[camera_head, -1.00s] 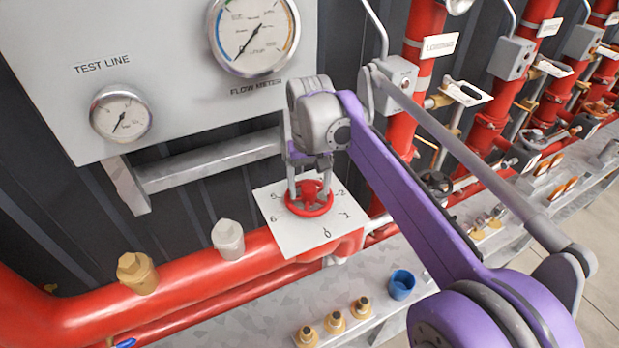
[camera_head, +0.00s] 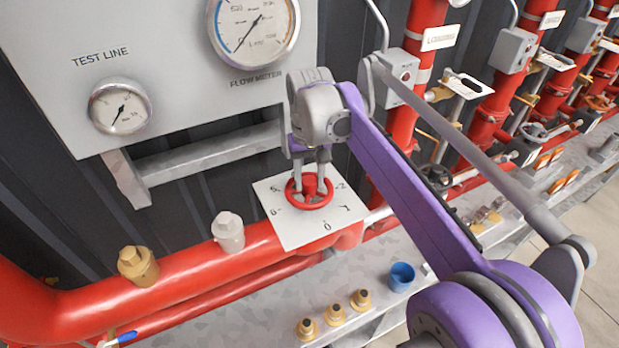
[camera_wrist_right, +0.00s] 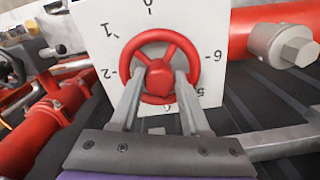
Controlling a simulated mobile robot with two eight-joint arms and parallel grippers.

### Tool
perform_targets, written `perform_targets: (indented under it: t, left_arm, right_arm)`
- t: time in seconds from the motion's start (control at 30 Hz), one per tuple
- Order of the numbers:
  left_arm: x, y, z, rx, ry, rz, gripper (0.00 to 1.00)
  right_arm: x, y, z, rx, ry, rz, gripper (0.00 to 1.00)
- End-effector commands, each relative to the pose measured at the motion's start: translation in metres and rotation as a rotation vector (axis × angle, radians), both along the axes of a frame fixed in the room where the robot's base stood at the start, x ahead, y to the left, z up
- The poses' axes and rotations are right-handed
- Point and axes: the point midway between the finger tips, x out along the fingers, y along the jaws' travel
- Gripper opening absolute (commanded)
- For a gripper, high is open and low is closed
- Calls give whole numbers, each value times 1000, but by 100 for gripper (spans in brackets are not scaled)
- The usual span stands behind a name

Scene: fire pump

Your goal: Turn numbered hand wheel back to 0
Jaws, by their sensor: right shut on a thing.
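The red hand wheel (camera_head: 309,192) sits on a white square number plate (camera_head: 290,233) above the big red pipe. The 0 mark is at the plate's near edge in the head view, with 1 and 2 to the right and 6 and 5 to the left. My right gripper (camera_head: 313,190) reaches down from behind the wheel and is shut on it. In the right wrist view the fingers (camera_wrist_right: 160,78) reach over the rim of the wheel (camera_wrist_right: 140,43) to both sides of its red hub. Any pointer on the wheel cannot be made out. My left gripper is not in view.
A grey panel with the flow meter (camera_head: 254,32) and test line gauge (camera_head: 120,106) stands behind. A brass plug (camera_head: 138,265) and a silver plug (camera_head: 228,231) rise from the pipe (camera_head: 190,280).

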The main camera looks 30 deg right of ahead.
Motion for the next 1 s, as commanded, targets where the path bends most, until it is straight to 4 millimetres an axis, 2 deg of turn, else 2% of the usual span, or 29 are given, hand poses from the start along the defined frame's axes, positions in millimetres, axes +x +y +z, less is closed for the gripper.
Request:
perform_targets:
  t: [0.03, 0.07, 0.3, 0.7, 0.83, 1.0]
  left_arm:
    - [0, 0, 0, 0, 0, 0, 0]
    - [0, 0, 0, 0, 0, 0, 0]
    - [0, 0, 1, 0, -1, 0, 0]
    - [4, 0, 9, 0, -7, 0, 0]
    - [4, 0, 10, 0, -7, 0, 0]
    - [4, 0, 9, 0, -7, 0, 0]
  right_arm:
    - [0, 0, 0, 0, 0, 0, 4]
    - [0, 0, 0, 0, 0, 0, 0]
    - [0, 0, 1, 0, 0, -34, 0]
    - [2, 2, 1, 0, 0, -605, 0]
    - [2, 2, 1, 0, 0, -693, 0]
    - [2, 2, 0, 0, 0, -703, 0]
